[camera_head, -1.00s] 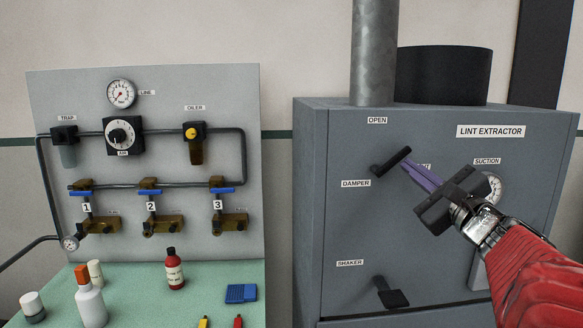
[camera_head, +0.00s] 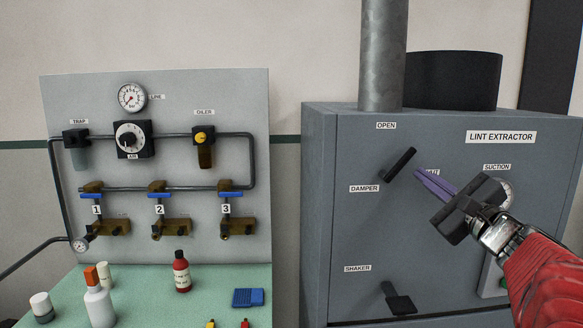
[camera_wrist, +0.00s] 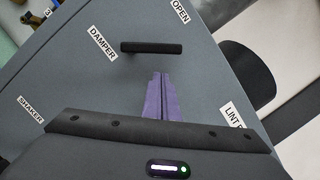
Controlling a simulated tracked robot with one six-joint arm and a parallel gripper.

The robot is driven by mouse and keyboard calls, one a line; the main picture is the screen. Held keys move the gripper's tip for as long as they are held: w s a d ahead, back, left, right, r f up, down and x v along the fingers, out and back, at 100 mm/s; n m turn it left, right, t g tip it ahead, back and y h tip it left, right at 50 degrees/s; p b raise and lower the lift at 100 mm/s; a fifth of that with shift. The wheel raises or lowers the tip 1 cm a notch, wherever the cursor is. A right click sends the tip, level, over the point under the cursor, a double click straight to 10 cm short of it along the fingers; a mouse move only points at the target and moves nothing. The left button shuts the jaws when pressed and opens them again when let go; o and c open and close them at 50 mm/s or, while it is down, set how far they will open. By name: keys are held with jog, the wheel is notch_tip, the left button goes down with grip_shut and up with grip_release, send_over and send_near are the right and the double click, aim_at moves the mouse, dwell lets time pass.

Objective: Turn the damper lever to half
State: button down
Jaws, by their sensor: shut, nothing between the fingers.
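The black damper lever (camera_head: 399,164) is on the front of the grey lint extractor, above right of the DAMPER label (camera_head: 364,188). Its handle slants up and right, between the OPEN label (camera_head: 386,125) and a partly hidden label (camera_head: 432,172) whose visible letters fit HALF. My gripper (camera_head: 418,173) is shut and empty, its purple fingers pointing at the panel just right of the lever. In the wrist view, the lever (camera_wrist: 152,47) lies just beyond the fingertips (camera_wrist: 161,75), with a small gap in the picture. Whether they touch cannot be told.
The shaker lever (camera_head: 398,300) sits lower on the same panel. The suction gauge (camera_head: 505,195) is partly behind my gripper. A pipe board (camera_head: 160,100) with valves and a green bench (camera_head: 215,285) holding bottles stand to the left.

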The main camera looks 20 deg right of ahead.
jog(key=s+f, duration=0.2)
jog(key=s, duration=0.8)
jog(key=shift+s+f, duration=0.15)
jog(key=shift+f, duration=0.05)
jog(key=shift+d, duration=0.1)
